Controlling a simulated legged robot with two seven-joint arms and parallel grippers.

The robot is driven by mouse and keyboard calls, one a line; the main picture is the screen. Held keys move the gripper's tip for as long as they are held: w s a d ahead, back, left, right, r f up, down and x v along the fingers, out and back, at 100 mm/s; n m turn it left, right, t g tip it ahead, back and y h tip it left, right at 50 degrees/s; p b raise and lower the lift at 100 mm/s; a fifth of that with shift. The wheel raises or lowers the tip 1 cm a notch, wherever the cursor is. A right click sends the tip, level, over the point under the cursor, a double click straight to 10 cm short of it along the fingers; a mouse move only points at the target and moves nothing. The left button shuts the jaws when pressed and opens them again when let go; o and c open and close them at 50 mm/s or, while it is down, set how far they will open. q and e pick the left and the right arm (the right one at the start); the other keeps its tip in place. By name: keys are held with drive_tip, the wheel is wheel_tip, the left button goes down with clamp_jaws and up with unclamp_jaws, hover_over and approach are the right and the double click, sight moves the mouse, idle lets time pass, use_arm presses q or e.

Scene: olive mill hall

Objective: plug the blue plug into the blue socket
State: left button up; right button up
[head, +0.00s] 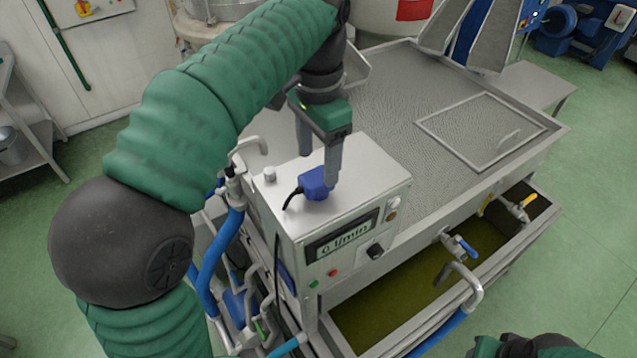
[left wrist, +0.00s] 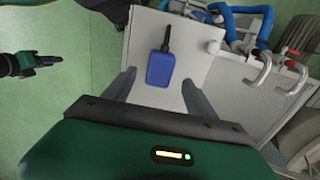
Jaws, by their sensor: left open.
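The blue plug (head: 315,184) lies on the flat top of a grey control box (head: 350,190), with its short black cable end toward the left. My left gripper (head: 318,170) points down over the box top, open, with a finger on either side of the plug. In the left wrist view the blue plug (left wrist: 161,70) shows between the two spread fingers (left wrist: 159,80), with visible gaps on both sides. I cannot make out a blue socket for certain; a blue patch (head: 286,273) shows on the box's left side. My right gripper (left wrist: 40,62) is small and dark; its jaws are unclear.
A small knob (head: 270,174) stands on the box top near its back left corner. Blue hoses (head: 217,262) and pipes crowd the left side. A wide steel tank (head: 400,110) with a hatch lies behind, and an oil trough (head: 400,300) in front.

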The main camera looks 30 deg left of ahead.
sight(317, 175)
use_arm(q)
drive_tip(key=shift+s+a+f, duration=0.1)
drive_tip(key=shift+f, duration=0.1)
wheel_tip(317, 175, down, 4)
drive_tip(key=shift+s+r+p, duration=0.1)
drive_tip(key=shift+p, duration=0.2)
drive_tip(key=shift+f, duration=0.45)
drive_tip(key=c, duration=1.4)
drive_tip(key=shift+o, duration=0.2)
drive_tip(key=shift+r, duration=0.1)
